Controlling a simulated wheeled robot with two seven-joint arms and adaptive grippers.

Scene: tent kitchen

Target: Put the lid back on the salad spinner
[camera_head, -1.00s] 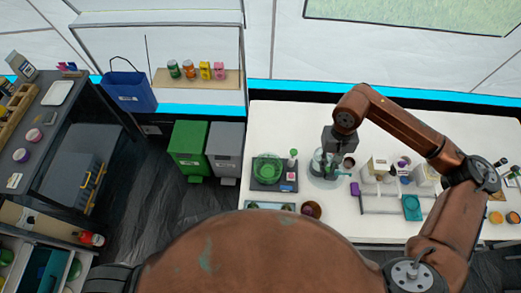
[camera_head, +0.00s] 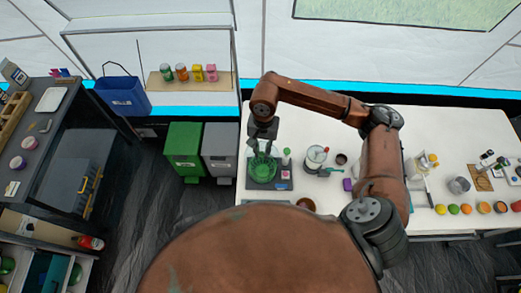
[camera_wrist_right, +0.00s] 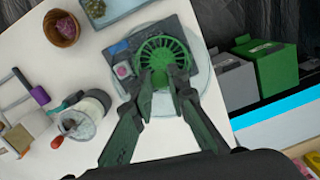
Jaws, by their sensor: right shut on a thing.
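The salad spinner, a green slotted bowl (camera_head: 264,172), stands on a dark square board at the left end of the white table. It also shows in the right wrist view (camera_wrist_right: 163,52). My right gripper (camera_head: 262,146) is directly above it, pointing down. In the wrist view the right gripper (camera_wrist_right: 160,75) is shut on the clear, pale round lid (camera_wrist_right: 204,82). The lid's disc overlaps the green bowl in that view. I cannot tell whether it touches the rim, and the fingers hide its middle. My left gripper is not in view.
A clear jar with a red-tipped top (camera_head: 316,156) stands right of the spinner. A brown bowl (camera_wrist_right: 62,28) and purple block (camera_head: 347,184) are close by. Green (camera_head: 184,145) and grey bins (camera_head: 219,146) stand left of the table. Fruit lies along its front right.

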